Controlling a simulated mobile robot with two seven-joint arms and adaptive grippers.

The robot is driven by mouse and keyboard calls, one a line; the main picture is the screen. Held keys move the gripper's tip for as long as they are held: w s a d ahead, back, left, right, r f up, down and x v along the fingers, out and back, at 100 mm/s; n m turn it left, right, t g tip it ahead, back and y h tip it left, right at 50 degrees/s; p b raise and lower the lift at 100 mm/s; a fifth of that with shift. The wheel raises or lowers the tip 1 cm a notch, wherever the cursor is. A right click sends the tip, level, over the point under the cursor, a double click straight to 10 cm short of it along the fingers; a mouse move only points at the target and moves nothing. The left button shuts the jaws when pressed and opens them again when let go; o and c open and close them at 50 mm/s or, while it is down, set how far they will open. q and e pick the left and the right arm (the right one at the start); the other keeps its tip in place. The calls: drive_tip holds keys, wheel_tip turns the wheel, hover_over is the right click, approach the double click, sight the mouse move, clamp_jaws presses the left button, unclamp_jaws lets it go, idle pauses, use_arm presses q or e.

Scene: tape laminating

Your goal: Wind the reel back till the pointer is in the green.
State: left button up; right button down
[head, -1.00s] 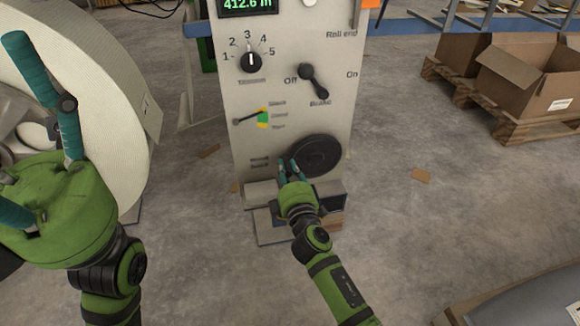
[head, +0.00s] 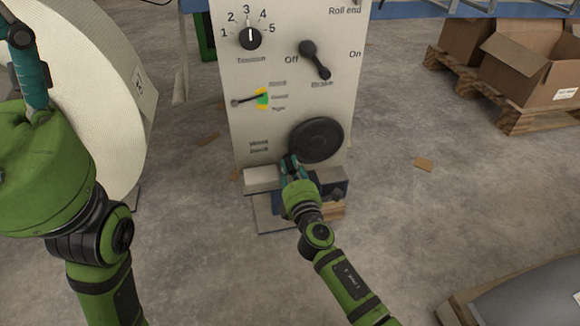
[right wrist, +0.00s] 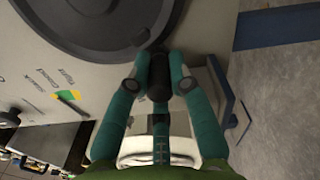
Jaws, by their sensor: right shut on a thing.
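The winding wheel (head: 316,140) is a black disc low on the grey control panel (head: 235,135). My right gripper (head: 290,164) is at its lower left edge, shut on the wheel's black crank handle. In the right wrist view the handle (right wrist: 158,78) stands between the teal fingers. The thin dark pointer (head: 246,100) reaches right from its pivot to the green and yellow gauge (head: 263,99). Its tip lies near the upper part of the green; the exact spot is too small to tell. My left gripper (head: 28,75) is open beside the large cream reel (head: 110,90), partly cut off.
Above the gauge are a numbered tension knob (head: 250,39) and a brake lever (head: 314,60). Cardboard boxes (head: 520,80) stand on a pallet at the right.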

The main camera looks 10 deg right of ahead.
drive_tip(key=shift+d+f, duration=0.2)
drive_tip(key=shift+f, duration=0.2)
drive_tip(key=c, duration=1.1)
unclamp_jaws()
drive_tip(key=shift+r, duration=0.1)
drive_tip(key=s, duration=1.2)
drive_tip(key=shift+d+r, duration=0.1)
drive_tip(key=shift+d, duration=0.05)
